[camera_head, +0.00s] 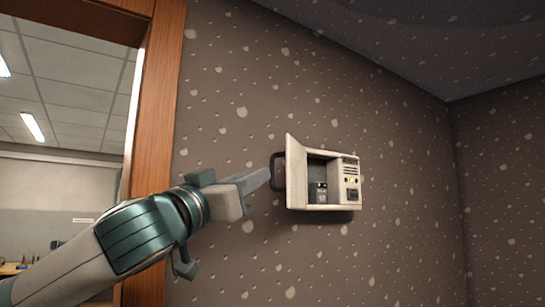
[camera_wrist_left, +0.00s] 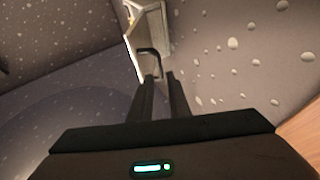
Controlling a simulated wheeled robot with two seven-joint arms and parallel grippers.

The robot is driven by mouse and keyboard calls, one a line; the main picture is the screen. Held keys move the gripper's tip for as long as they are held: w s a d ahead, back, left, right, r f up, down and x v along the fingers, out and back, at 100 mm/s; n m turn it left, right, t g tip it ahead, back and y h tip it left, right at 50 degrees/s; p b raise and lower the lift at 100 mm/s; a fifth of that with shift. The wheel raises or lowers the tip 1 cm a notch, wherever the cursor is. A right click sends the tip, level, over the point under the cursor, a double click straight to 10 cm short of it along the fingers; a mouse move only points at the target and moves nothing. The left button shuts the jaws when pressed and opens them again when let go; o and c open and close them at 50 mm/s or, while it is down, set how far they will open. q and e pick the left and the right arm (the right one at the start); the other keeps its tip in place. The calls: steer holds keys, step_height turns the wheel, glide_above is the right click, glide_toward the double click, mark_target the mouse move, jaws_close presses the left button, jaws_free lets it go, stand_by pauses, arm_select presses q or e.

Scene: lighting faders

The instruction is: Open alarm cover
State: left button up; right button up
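The alarm box (camera_head: 352,183) is a white unit on the speckled wall. Its cover (camera_head: 296,172) stands swung out at the box's left side, and the inside shows a dark recess with a small grey device (camera_head: 318,192). A black handle (camera_head: 277,172) is on the cover's outer face; it also shows in the left wrist view (camera_wrist_left: 149,51). My left gripper (camera_head: 267,175) is at the handle. In the left wrist view its fingers (camera_wrist_left: 160,76) are apart with a narrow gap, the handle at their tips; contact is unclear. My right gripper is out of view.
A wooden door frame (camera_head: 153,105) stands left of the box, with a lit room beyond it. The wall around the box is bare. A room corner lies to the right.

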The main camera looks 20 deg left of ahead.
mark_target(271, 168)
arm_select(q)
steer(key=p+x, duration=0.3)
steer(key=x, duration=0.3)
steer(key=shift+w+d+r, duration=0.15)
steer(key=shift+w+r, duration=0.1)
steer(key=shift+r, duration=0.1)
steer(key=shift+w+d, duration=0.1)
steer(key=shift+w, duration=0.4)
jaws_close()
stand_by(0.7)
